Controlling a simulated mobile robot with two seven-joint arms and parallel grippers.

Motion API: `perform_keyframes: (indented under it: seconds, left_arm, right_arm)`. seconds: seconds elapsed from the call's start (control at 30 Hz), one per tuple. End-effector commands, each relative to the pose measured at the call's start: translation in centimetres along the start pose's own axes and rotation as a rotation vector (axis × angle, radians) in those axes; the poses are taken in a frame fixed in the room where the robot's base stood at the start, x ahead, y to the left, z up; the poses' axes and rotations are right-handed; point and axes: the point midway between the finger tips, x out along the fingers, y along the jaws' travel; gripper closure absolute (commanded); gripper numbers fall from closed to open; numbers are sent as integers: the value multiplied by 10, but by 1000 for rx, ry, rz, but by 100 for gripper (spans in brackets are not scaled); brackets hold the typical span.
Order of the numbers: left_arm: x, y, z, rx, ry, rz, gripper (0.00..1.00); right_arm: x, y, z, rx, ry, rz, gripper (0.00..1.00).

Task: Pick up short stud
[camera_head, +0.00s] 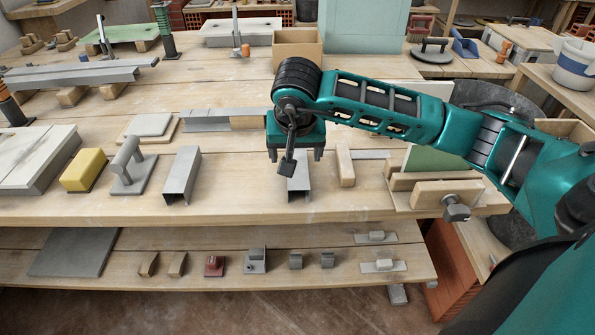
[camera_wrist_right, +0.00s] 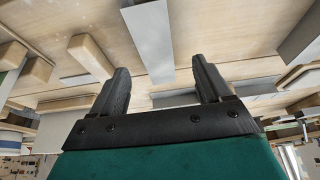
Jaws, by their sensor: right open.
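A short grey metal channel stud (camera_head: 299,186) lies on the wooden bench near its front edge. Part of it is hidden below my right gripper (camera_head: 295,156). The right gripper is open and empty above the stud. In the right wrist view the stud (camera_wrist_right: 148,40) shows between the two fingers of the right gripper (camera_wrist_right: 160,70), apart from both. A similar grey channel (camera_head: 181,175) lies further left on the bench; a grey piece (camera_wrist_right: 300,36) shows at the right edge of the wrist view. My left gripper is not in view.
A wooden block (camera_head: 345,164) lies just right of the stud. A wooden vise (camera_head: 432,193) stands further right. A grey float (camera_head: 133,170) and a yellow sponge (camera_head: 84,170) lie left. Longer channels (camera_head: 205,120) lie behind. Bare bench separates the two short channels.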

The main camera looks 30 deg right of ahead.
Motion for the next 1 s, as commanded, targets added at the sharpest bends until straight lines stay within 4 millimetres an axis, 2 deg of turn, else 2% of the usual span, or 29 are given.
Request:
perform_keyframes:
  seconds: [0.23,0.53,0.83,1.0]
  left_arm:
    - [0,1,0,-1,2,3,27]
    - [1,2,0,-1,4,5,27]
    - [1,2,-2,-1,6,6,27]
    - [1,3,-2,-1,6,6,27]
  right_arm:
    - [21,1,0,1,-2,-1,22]
    - [62,5,-2,2,-3,-2,22]
    - [66,4,-2,1,-1,-3,22]
    - [66,4,-2,1,-1,-3,39]
